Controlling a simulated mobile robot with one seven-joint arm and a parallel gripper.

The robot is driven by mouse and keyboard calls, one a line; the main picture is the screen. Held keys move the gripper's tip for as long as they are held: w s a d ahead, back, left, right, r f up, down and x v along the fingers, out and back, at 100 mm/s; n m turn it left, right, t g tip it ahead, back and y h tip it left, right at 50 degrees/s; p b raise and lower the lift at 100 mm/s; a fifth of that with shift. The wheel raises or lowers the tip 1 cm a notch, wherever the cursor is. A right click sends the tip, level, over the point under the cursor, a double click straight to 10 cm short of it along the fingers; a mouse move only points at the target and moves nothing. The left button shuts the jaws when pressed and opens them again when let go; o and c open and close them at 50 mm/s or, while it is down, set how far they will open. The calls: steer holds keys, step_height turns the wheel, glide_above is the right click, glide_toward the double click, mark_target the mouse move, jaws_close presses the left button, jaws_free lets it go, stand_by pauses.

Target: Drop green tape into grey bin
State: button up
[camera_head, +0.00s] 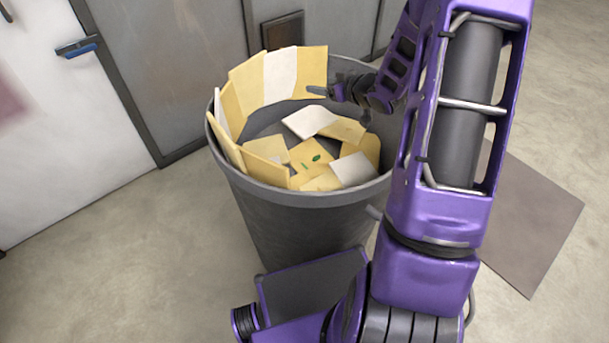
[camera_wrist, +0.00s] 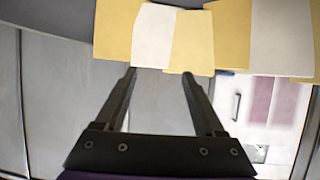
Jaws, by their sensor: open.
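The grey bin (camera_head: 300,228) stands upright on the floor at the middle of the head view. It holds several yellow and white sheets. Small green marks (camera_head: 316,157) show on a yellow sheet inside it; I cannot tell whether they are the green tape. My gripper (camera_head: 316,91) is over the bin's opening, near the far rim, pointing left. In the wrist view my gripper (camera_wrist: 159,74) has its two fingers apart with nothing visible between them. Yellow and white sheets (camera_wrist: 191,42) show just beyond the fingertips. My arm hides the bin's right side.
Grey wall panels (camera_head: 170,60) stand close behind the bin. A white door (camera_head: 50,120) with a blue and dark handle (camera_head: 77,48) is at the left. A flat dark mat (camera_head: 530,215) lies on the floor at the right. The floor left of the bin is clear.

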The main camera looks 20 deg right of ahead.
steer(key=p+v, duration=0.3)
steer(key=v, duration=1.4)
steer(key=shift+s, duration=0.25)
